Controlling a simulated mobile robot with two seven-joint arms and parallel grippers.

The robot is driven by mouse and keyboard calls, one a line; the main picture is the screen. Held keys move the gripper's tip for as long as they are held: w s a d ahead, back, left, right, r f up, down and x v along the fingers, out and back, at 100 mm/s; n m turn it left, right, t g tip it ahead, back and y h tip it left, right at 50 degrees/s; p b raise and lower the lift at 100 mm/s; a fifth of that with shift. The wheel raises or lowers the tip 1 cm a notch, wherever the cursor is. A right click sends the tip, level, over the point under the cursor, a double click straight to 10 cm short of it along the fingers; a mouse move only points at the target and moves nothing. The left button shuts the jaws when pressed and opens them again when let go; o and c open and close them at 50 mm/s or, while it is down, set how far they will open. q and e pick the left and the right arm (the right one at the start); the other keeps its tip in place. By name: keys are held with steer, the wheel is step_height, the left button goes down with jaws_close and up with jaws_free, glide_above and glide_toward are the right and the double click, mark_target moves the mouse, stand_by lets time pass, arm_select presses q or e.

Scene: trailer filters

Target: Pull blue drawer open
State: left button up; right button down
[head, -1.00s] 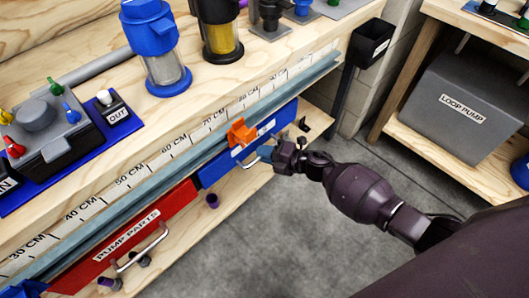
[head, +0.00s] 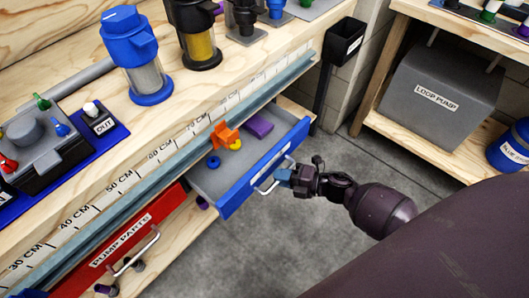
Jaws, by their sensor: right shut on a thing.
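The blue drawer (head: 268,163) stands open under the bench in the head view, its grey inside (head: 207,181) showing. It holds a purple block (head: 259,127), a small blue ring (head: 213,162) and a yellow piece (head: 235,145). An orange part (head: 224,135) is at the drawer's back, by the bench edge. My right gripper (head: 284,175) is at the drawer's metal handle (head: 268,182) and shut on it. The fingertips are small and partly hidden in this view. My left gripper is not in view.
A red drawer (head: 110,248) labelled PUMP PARTS is to the left. A blue filter housing (head: 135,55) stands on the bench. A black bin (head: 343,41) hangs at the bench end. A grey loop pump box (head: 440,95) is on the right shelf. Grey floor lies in front.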

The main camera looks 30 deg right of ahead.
arm_select(q)
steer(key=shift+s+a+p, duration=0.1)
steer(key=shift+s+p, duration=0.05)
steer(key=shift+p, duration=0.4)
arm_select(e)
steer(key=s+d, duration=0.2)
steer(key=s, duration=0.5)
steer(key=s+d, duration=0.3)
steer(key=s, duration=0.5)
steer(key=shift+d, duration=0.3)
steer(key=shift+s, duration=0.1)
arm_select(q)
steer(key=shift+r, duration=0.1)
arm_select(e)
steer(key=c, duration=1.2)
jaws_free()
arm_select(q)
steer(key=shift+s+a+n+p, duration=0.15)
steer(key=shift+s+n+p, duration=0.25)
steer(key=shift+p, duration=0.1)
arm_select(e)
steer(key=v, duration=1.1)
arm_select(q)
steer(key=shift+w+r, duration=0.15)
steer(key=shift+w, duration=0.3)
arm_select(e)
steer(key=shift+r, duration=0.1)
